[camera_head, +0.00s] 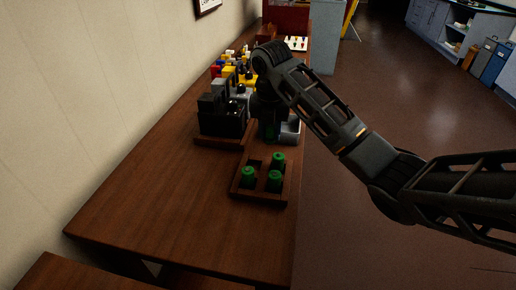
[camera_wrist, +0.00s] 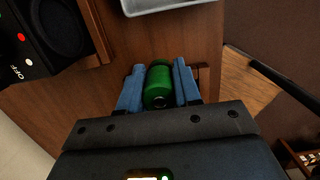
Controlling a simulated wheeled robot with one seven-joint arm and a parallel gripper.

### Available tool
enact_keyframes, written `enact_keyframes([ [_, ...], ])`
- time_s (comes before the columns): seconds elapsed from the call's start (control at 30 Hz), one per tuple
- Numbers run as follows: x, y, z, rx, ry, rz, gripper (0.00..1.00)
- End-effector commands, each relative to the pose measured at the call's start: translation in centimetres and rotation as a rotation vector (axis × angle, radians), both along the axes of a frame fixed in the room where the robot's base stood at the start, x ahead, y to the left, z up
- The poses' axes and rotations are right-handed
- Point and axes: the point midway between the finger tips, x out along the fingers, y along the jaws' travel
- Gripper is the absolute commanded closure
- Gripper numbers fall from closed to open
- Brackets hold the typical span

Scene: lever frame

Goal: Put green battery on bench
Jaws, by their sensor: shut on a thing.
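My gripper (camera_wrist: 160,78) is shut on a green battery (camera_wrist: 158,88). In the wrist view the battery sits between the two blue fingers, with the brown wooden bench (camera_wrist: 190,35) behind it. In the head view the gripper is over the right part of the bench (camera_head: 150,210), and its fingers are mostly hidden by my arm. Several green batteries are in view: the held one, and others standing in a wooden tray (camera_head: 236,192) nearer the camera. Whether the held battery touches the bench I cannot tell.
A black device (camera_head: 222,122) on a wooden base stands left of my gripper. A grey metal tray (camera_head: 291,131) is just right of it. Coloured items (camera_head: 228,74) crowd the bench farther back. The front left of the bench is clear.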

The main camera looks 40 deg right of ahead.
Motion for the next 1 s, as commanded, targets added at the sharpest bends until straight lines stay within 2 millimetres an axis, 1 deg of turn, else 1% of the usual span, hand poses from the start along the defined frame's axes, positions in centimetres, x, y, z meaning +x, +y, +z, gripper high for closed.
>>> enact_keyframes([
  [0.03,0.8,0.6,-0.1,-0.001,0.002,0.002,1.00],
  [0.1,1.6,1.2,-0.8,-0.001,0.002,0.001,1.00],
  [0.27,2.6,2.0,-1.6,-0.001,0.000,-0.001,1.00],
  [0.37,2.6,2.1,-2.3,-0.001,0.001,-0.002,1.00],
  [0.6,2.6,2.1,-5.4,0.000,0.001,-0.003,1.00],
  [0.7,2.6,2.1,-5.8,-0.002,0.000,-0.002,1.00],
  [1.0,2.6,2.1,-6.0,-0.001,-0.001,-0.002,1.00],
])
